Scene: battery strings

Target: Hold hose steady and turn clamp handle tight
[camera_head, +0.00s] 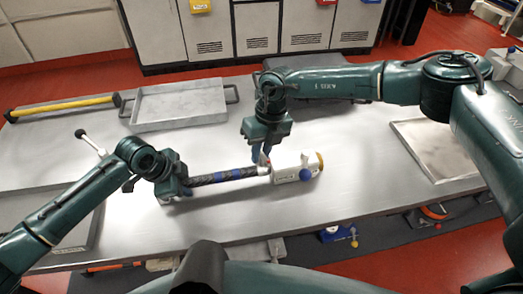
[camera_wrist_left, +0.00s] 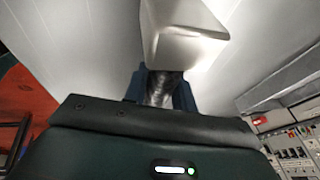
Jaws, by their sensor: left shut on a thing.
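The hose (camera_head: 222,175), dark with blue bands, lies across the middle of the table. Its right end meets a white block fitting (camera_head: 292,172) with a blue knob and a yellowish end. My left gripper (camera_head: 181,187) is shut on the hose near its left end. In the left wrist view the dark hose (camera_wrist_left: 159,90) sits between the blue fingers, with a pale block (camera_wrist_left: 184,38) beyond. My right gripper (camera_head: 262,157) points down over the hose's right end, beside the fitting. A small red part (camera_head: 266,161) shows at its fingertips. The clamp handle is not clearly visible, and whether the right fingers hold anything is unclear.
A grey tray (camera_head: 180,121) and a yellow-handled bar (camera_head: 62,106) lie at the table's back left. Another tray (camera_head: 440,180) is at the right. A white-handled tool (camera_head: 91,142) is at the left. The table in front of the fitting is clear.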

